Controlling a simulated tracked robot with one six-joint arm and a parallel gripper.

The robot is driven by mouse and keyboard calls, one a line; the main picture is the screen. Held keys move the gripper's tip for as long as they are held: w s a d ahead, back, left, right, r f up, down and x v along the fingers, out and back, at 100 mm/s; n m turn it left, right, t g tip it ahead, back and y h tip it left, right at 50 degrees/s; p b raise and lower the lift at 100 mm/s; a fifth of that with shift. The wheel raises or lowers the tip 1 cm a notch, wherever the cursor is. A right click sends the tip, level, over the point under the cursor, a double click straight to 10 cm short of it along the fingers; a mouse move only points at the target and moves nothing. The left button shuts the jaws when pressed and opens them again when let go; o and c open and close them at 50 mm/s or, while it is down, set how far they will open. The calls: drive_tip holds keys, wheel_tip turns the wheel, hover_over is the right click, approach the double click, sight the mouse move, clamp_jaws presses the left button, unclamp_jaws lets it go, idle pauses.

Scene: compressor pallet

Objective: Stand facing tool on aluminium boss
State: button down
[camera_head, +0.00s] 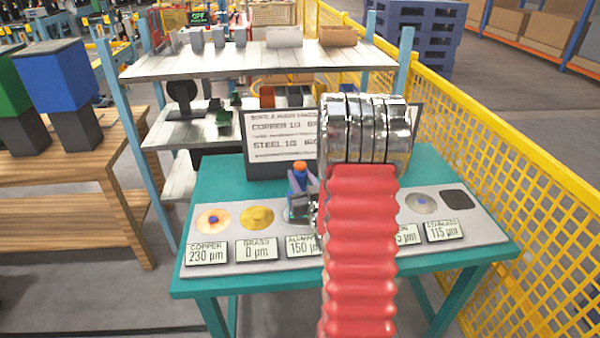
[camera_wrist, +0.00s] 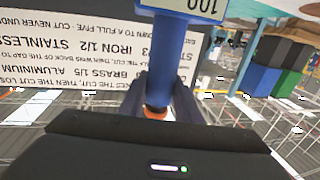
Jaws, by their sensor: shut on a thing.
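The facing tool (camera_head: 298,182), blue with an orange part, stands roughly upright above the aluminium station in the head view. In the wrist view the tool (camera_wrist: 172,50) shows as a blue shaft with a "100" label, and its orange part lies between my fingers. My gripper (camera_head: 301,205) is shut on it. The aluminium label (camera_head: 303,247) reads 150 µm. The aluminium boss is hidden behind my gripper and arm, so I cannot tell whether the tool touches it.
The copper boss (camera_head: 213,219) and brass boss (camera_head: 257,217) sit left on the grey plate (camera_head: 225,265); the label for brass reads 0 µm. A grey boss (camera_head: 421,203) and dark pad (camera_head: 456,199) lie right. A sign board (camera_head: 283,156) stands behind. Yellow fence (camera_head: 530,190) borders the right.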

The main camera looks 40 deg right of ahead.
drive_tip(key=shift+f, duration=0.85)
drive_tip(key=c, duration=1.3)
unclamp_jaws()
drive_tip(key=shift+f, duration=0.15)
